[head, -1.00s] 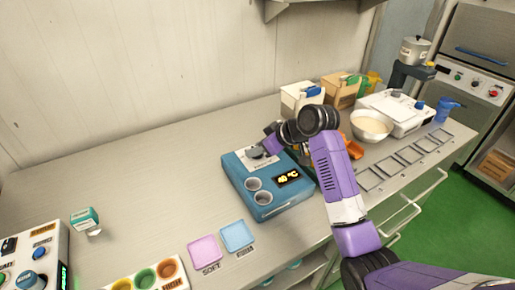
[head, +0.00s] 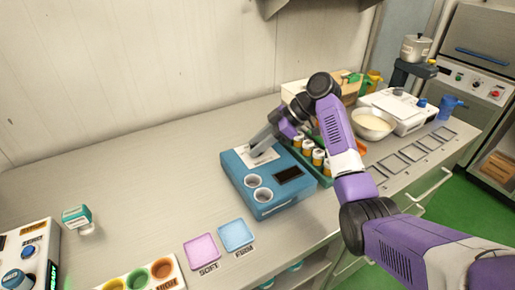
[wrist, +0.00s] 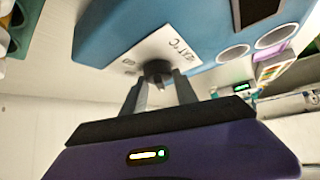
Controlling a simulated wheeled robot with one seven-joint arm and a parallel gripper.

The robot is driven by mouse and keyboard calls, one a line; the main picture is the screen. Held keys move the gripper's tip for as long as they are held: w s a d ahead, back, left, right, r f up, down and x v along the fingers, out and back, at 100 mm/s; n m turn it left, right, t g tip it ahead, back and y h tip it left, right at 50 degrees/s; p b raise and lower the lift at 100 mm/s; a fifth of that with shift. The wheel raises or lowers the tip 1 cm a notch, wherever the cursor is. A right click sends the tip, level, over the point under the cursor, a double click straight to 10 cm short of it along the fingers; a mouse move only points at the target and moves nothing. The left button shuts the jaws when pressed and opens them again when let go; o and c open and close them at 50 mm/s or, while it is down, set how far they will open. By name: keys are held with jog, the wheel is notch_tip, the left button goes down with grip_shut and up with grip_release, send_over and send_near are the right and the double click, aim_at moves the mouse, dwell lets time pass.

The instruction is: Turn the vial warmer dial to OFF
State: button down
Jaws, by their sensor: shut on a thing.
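The vial warmer (head: 233,176) is a blue box on the bench, with two round wells (head: 262,195) and a display (head: 288,174) that is dark now. Its dial (wrist: 157,68) is a small dark knob on a white label plate (wrist: 130,52) in the wrist view. My gripper (head: 256,152) reaches down onto the plate from the right. In the wrist view its two fingers (wrist: 158,84) are shut on the dial, one on each side. In the head view the fingers hide the dial. I cannot read the dial's pointer.
A pink pad (head: 202,248) and a blue pad (head: 236,236) lie in front. A white bowl (head: 372,124) stands to the right.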

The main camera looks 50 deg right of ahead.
jog(key=shift+n+g, duration=0.3)
jog(key=shift+n, duration=0.2)
jog(key=c, duration=1)
grip_release()
jog(key=shift+o, duration=0.2)
jog(key=shift+d, duration=0.1)
jog(key=v, duration=0.7)
jog(key=shift+s+d+r+b, duration=0.1)
jog(key=shift+d+r+b, duration=0.15)
jog(key=shift+b, duration=0.15)
